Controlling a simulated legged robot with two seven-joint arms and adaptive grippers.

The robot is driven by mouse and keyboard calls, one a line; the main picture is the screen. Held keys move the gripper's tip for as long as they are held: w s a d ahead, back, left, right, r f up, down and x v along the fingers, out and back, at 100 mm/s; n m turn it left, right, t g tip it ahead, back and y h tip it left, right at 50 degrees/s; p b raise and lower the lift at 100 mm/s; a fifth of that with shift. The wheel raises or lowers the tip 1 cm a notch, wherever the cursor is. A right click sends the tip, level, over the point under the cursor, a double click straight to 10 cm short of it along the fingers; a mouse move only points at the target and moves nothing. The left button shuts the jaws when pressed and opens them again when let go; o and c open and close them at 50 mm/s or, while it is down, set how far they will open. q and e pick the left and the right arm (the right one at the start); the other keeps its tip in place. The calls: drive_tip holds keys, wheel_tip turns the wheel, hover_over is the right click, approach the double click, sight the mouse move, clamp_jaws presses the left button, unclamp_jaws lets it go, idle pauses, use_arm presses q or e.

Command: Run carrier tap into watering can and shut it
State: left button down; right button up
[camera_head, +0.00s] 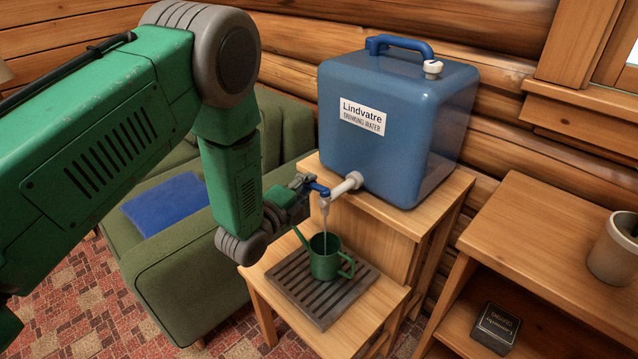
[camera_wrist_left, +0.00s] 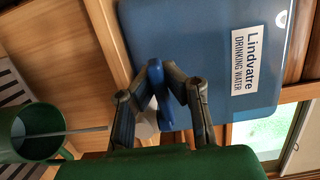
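The blue water carrier (camera_head: 395,125) stands on the upper wooden shelf, with a white tap (camera_head: 347,186) at its lower front. A thin stream of water (camera_head: 325,222) falls from the tap into the green watering can (camera_head: 326,262), upright on a slatted tray (camera_head: 292,282). My left gripper (camera_head: 308,186) is at the tap's blue lever (camera_head: 320,189). In the left wrist view, my left gripper's fingertips (camera_wrist_left: 160,72) close on both sides of the blue lever (camera_wrist_left: 160,98). The can's open mouth (camera_wrist_left: 28,125) shows there too; its water level is unclear. My right gripper is out of view.
A green armchair (camera_head: 190,258) with a blue cushion (camera_head: 166,203) is behind my left arm. A wooden shelf unit (camera_head: 530,225) on the right holds a grey mug (camera_head: 612,252) and a dark box (camera_head: 495,327). Log walls close off the back.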

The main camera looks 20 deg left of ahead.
use_arm(q)
drive_tip(key=shift+s+a+f+n+y, duration=0.2)
drive_tip(key=shift+s+f+n+y, duration=0.1)
drive_tip(key=shift+n+y, duration=0.15)
drive_tip(key=shift+a+y, duration=0.25)
drive_tip(key=shift+a, duration=0.05)
drive_tip(key=shift+s+n+y, duration=0.15)
drive_tip(key=shift+n+y, duration=0.1)
drive_tip(key=shift+y, duration=0.05)
drive_tip(key=shift+s+d, duration=0.1)
drive_tip(key=shift+d, duration=0.4)
drive_tip(key=c, duration=1.6)
unclamp_jaws()
drive_tip(key=shift+a, duration=0.4)
drive_tip(key=shift+r, duration=0.1)
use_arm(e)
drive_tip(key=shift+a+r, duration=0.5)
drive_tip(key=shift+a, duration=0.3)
use_arm(q)
drive_tip(key=shift+d, duration=0.1)
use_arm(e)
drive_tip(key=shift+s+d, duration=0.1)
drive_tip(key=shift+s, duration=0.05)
